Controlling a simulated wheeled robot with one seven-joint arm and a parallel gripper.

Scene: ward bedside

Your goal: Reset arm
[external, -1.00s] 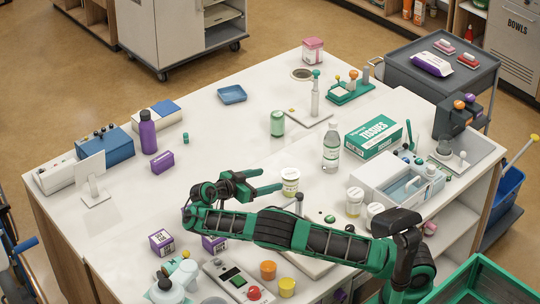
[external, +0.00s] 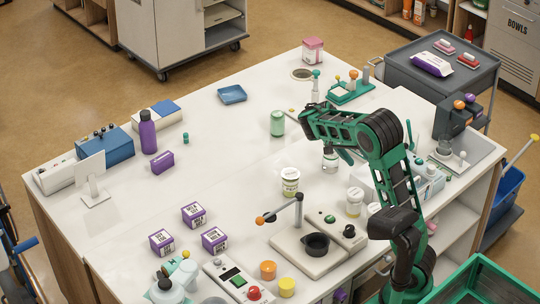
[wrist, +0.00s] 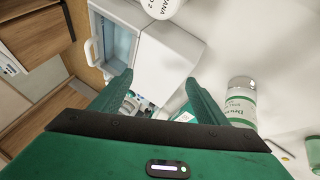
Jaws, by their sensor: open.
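My arm is green and black and stands bent over the right part of the white table (external: 235,150). My gripper (wrist: 158,88) is open in the wrist view, with nothing held between its two green fingers. It points down above the table near the clear bottle. In the external view my forearm mostly hides the gripper, and a green finger shows below it. The bottle with a green label (wrist: 241,103) stands to the right of the fingers in the wrist view; its top is covered in the external view (external: 330,161).
A white bin with a blue window (wrist: 118,45) lies left of the fingers. A white-lidded tub (external: 290,181), a jar (external: 354,202) and a lever device (external: 298,211) stand close by. My arm hides the tissue box. The table's middle left is largely clear.

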